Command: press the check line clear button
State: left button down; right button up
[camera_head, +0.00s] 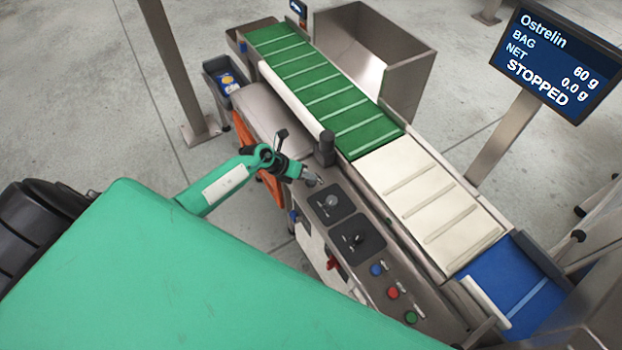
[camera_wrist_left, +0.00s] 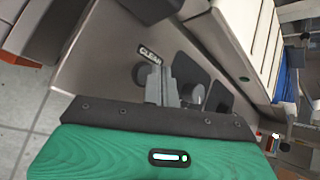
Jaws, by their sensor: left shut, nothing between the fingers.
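The clear button (camera_wrist_left: 141,74) is a dark round button on the grey metal panel in the left wrist view, beside a label reading CLEAR (camera_wrist_left: 149,54). My left gripper (camera_wrist_left: 163,78) has its fingers together and empty. Its tips appear right beside the button and partly cover it in this view. I cannot tell whether they touch it. In the head view my left gripper (camera_head: 310,179) reaches over the upper left end of the control panel (camera_head: 375,295), and the button there is hidden or too small to make out. My right gripper is not in view.
Two black knob plates (camera_head: 330,202) and blue, red and green buttons (camera_head: 411,317) lie further along the panel. A dark post (camera_head: 325,150) stands close to my gripper. The green belt (camera_head: 325,92) and white belt (camera_head: 420,205) run behind. The display (camera_head: 553,60) reads STOPPED.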

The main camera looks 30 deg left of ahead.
aim_at(307, 182)
pick_arm(q)
jog(key=shift+r, duration=0.1)
notch_tip(307, 182, up, 5)
jog(key=p, duration=0.4)
dwell(0.3)
dwell(0.7)
